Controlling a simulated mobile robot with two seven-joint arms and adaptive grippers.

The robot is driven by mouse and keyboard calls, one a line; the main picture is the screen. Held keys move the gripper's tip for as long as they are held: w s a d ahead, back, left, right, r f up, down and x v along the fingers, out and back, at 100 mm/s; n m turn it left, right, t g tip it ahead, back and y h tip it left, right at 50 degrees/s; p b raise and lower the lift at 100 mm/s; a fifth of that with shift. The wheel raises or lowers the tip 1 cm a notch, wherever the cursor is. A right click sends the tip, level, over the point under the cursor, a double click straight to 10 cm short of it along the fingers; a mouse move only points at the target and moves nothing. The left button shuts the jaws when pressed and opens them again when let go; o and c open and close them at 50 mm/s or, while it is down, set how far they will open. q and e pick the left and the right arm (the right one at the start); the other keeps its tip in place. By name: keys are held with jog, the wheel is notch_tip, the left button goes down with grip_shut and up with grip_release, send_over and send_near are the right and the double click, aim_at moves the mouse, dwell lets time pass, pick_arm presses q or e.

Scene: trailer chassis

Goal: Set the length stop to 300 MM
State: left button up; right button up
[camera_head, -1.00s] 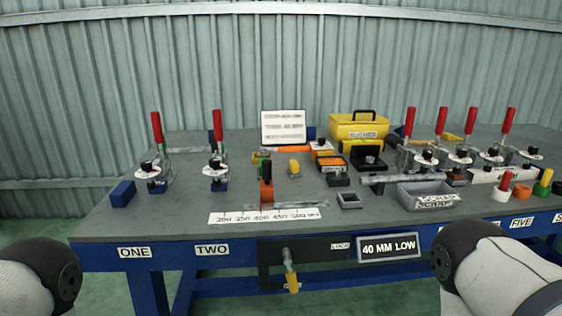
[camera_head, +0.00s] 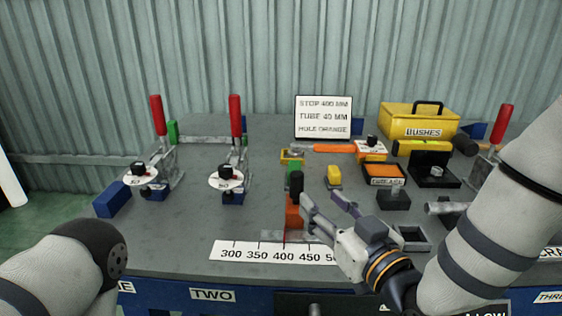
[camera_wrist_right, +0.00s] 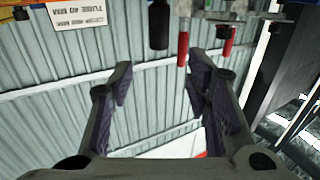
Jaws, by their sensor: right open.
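The length stop (camera_head: 293,212) is an orange block with an upright black knob (camera_head: 296,183) on top. Its red pointer line meets the white scale (camera_head: 270,252) at about the 400 mark; the 300 mark is further left. My right gripper (camera_head: 321,198) is open and empty, its fingers just right of the stop, pointing toward it. Whether a finger touches the stop I cannot tell. In the right wrist view a black knob (camera_wrist_right: 158,25), likely the stop's, shows beyond and between the spread fingers. My left arm shows at lower left, but its gripper is out of view.
A sign (camera_head: 323,117) reads STOP 400 MM, TUBE 40 MM, HOLE ORANGE. Two red-handled clamps (camera_head: 236,118) stand left of the stop. A yellow block (camera_head: 334,176) and a grey tray (camera_head: 412,238) are to its right.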

aim_at(300, 179)
jog(key=b+x, duration=0.1)
jog(key=x, duration=0.9)
jog(key=shift+w, duration=0.15)
jog(key=shift+w+a+r, duration=0.15)
jog(key=shift+w+a, duration=0.1)
jog(key=shift+w, duration=0.2)
pick_arm(q)
jog(key=shift+s+d+f+g, duration=0.1)
jog(key=shift+s+f+g, duration=0.05)
jog(key=shift+s+f, duration=0.3)
jog(key=shift+s+d+f+g, duration=0.1)
jog(key=shift+s+f+g, duration=0.1)
jog(key=shift+s, duration=0.35)
pick_arm(e)
grip_shut()
